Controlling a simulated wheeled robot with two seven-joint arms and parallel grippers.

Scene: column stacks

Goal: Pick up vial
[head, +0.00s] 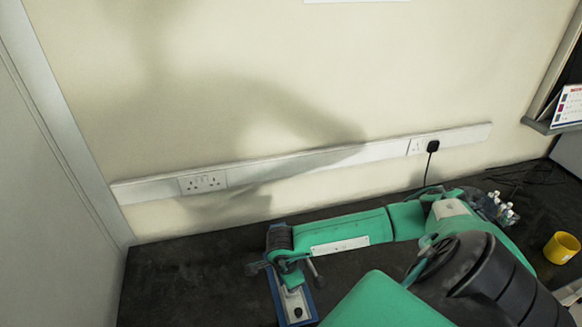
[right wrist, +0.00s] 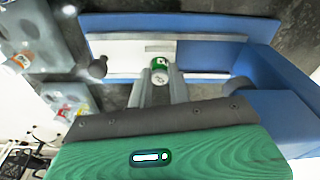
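A small vial (right wrist: 160,66) with a green band and a pale end shows in the right wrist view. It sits between the two fingertips of my right gripper (right wrist: 160,80), which appear to press on both its sides. Behind it is a white strip in a blue holder (right wrist: 190,20). In the head view my right gripper (head: 289,272) is over this blue holder (head: 274,290) on the dark bench, and the vial is hidden there. My left gripper is in neither view.
In the right wrist view, vials with orange (right wrist: 20,62) and red-orange (right wrist: 64,113) marks stand on grey blocks to the left, and a dark knob (right wrist: 97,67) is nearer. In the head view a yellow cup (head: 562,248) stands at the right. The bench left of the holder is clear.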

